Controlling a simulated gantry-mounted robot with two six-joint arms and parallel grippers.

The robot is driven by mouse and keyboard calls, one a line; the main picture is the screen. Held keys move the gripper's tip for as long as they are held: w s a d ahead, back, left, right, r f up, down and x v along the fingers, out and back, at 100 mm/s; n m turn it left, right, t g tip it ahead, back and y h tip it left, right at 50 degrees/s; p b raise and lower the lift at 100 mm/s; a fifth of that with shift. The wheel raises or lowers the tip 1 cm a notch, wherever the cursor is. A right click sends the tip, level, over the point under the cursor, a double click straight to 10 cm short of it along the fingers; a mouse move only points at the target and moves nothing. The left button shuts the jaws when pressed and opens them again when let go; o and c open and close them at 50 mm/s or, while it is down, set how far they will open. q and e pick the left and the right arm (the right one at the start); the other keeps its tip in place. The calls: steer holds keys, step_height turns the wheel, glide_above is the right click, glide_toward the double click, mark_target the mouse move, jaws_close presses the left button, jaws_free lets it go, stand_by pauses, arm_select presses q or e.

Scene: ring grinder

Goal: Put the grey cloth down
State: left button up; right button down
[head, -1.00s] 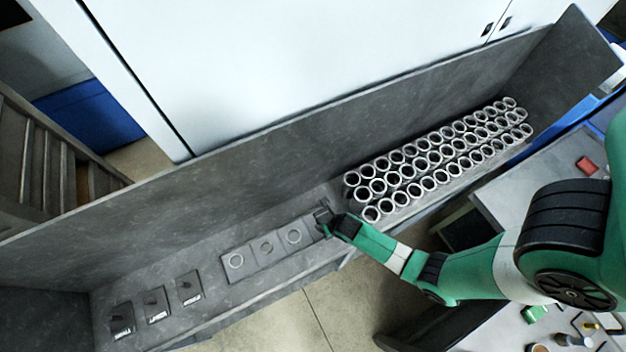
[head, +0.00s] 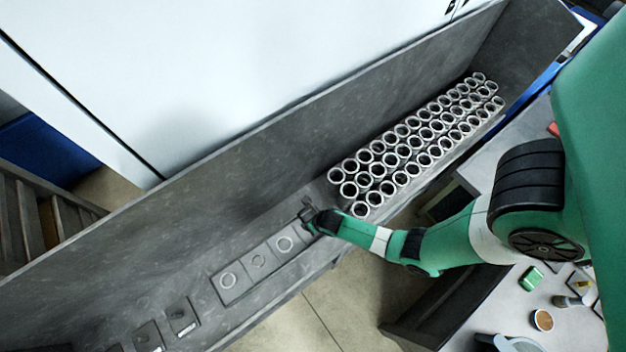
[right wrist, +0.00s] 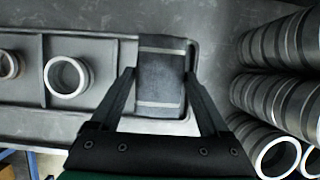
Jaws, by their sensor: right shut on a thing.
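The grey cloth (right wrist: 161,75) is a dark folded pad with a light stripe near each end. It lies between the fingers of my right gripper (right wrist: 161,80), which is shut on it. In the right wrist view the cloth is over the right end of the dark tray (right wrist: 108,50); I cannot tell if it touches the tray floor. In the head view my right gripper (head: 306,212) is at the right end of the tray, and the cloth is too small to make out clearly. My left gripper is not in view.
The tray's other sections hold rings (head: 284,244). A block of stacked metal rings (head: 415,140) stands close to the right of my right gripper. Small dark blocks with pegs (head: 182,315) sit at lower left. A tall back wall (head: 240,140) runs behind the bench.

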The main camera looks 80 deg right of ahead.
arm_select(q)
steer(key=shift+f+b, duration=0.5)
arm_select(e)
steer(key=shift+f, duration=0.65)
